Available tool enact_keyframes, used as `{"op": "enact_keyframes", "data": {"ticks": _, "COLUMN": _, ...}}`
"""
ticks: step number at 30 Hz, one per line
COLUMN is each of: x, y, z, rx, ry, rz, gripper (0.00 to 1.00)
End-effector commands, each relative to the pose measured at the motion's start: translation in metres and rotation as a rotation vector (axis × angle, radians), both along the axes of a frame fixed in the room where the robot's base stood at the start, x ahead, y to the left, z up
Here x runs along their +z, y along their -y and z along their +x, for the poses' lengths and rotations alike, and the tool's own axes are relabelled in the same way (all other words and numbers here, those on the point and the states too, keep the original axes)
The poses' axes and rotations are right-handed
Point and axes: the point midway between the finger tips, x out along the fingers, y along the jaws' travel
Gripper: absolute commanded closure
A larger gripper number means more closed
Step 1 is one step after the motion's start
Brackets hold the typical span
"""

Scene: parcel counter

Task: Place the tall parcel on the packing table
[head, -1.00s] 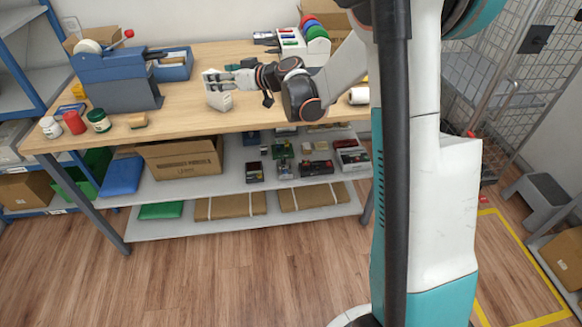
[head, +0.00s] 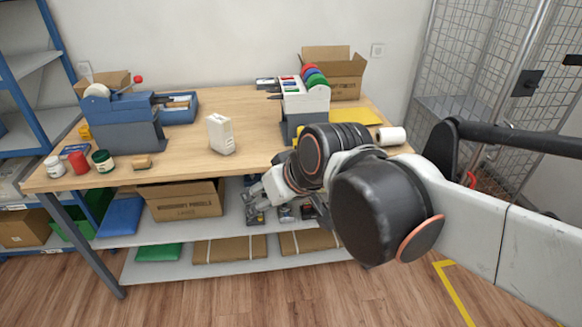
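A small white upright block-like object (head: 221,134), which I take to be the tall parcel, stands on the wooden packing table (head: 185,165) left of the middle. Nothing touches it. My gripper (head: 254,204) is in front of the table's front edge, below the tabletop and right of the white object, well apart from it. My arm's dark wrist joints cover part of the gripper. Its fingers are small and merge with the shelf items behind, so their opening is unclear.
A blue tape dispenser (head: 125,127) and several jars stand at the table's left. A label holder with coloured rolls (head: 305,105) and an open carton (head: 333,75) stand at the right. Bare tabletop surrounds the white object. Cartons and small goods fill the shelf (head: 190,230) below.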

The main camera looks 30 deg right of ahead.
Motion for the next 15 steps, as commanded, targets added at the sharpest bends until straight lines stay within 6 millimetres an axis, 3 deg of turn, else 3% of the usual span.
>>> {"op": "enact_keyframes", "data": {"ticks": 3, "x": -0.012, "y": 0.010, "z": -0.033, "rx": -0.054, "ry": -0.023, "rz": -0.038, "gripper": 0.39}}
{"op": "enact_keyframes", "data": {"ticks": 6, "x": -0.018, "y": 0.018, "z": -0.049, "rx": -0.089, "ry": -0.033, "rz": -0.060, "gripper": 0.39}}
{"op": "enact_keyframes", "data": {"ticks": 15, "x": -0.023, "y": 0.024, "z": -0.060, "rx": -0.118, "ry": -0.040, "rz": -0.077, "gripper": 0.39}}
